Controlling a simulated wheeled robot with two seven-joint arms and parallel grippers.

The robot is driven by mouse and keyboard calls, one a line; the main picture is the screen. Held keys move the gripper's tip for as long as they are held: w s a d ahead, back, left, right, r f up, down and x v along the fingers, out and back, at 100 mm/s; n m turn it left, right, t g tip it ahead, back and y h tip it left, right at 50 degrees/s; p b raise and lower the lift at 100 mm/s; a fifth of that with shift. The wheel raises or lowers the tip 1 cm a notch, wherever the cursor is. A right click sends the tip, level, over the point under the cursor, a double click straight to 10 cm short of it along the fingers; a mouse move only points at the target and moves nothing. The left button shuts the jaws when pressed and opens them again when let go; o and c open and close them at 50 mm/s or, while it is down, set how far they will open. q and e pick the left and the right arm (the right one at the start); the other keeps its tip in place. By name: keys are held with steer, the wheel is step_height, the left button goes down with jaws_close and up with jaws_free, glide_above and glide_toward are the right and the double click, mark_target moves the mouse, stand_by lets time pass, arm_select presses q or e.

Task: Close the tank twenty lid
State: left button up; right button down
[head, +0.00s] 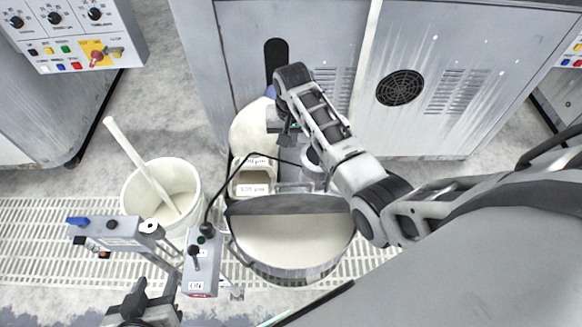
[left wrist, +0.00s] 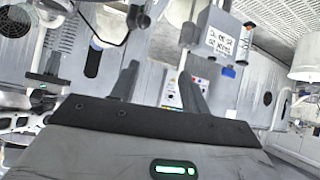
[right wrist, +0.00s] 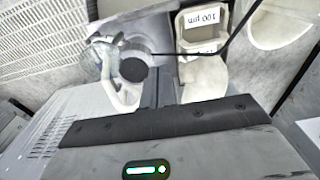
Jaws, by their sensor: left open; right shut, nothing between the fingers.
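The nearer tank (head: 252,189) has a label that reads 100 µm in the right wrist view (right wrist: 207,20). The farther tank (head: 256,162) also has a label, too small to read for certain; I cannot tell whether its lid is up. My right gripper (head: 284,132) is shut and empty, just beyond the tanks and above them. In the right wrist view its fingers (right wrist: 160,90) are beside the farther tank. My left gripper (head: 140,300) is open and empty at the bottom left, far from the tanks.
The round basin (head: 290,240) with a grey half cover (head: 285,204) lies in front. A white bucket (head: 163,211) with a stick stands left. A control box (head: 201,265) on a bracket and a black cable run close to the tanks. Grey cabinets (head: 420,60) stand behind.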

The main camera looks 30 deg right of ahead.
arm_select(q)
steer(key=shift+w+d+f+b, duration=0.15)
steer(key=shift+d+f+b, duration=0.1)
steer(key=shift+b, duration=0.5)
arm_select(e)
step_height(320, 180, down, 10)
steer(key=s+a, duration=0.1)
steer(key=s, duration=0.1)
steer(key=shift+s+a+f, duration=0.25)
steer(key=shift+s, duration=0.1)
arm_select(q)
steer(key=shift+a, duration=0.1)
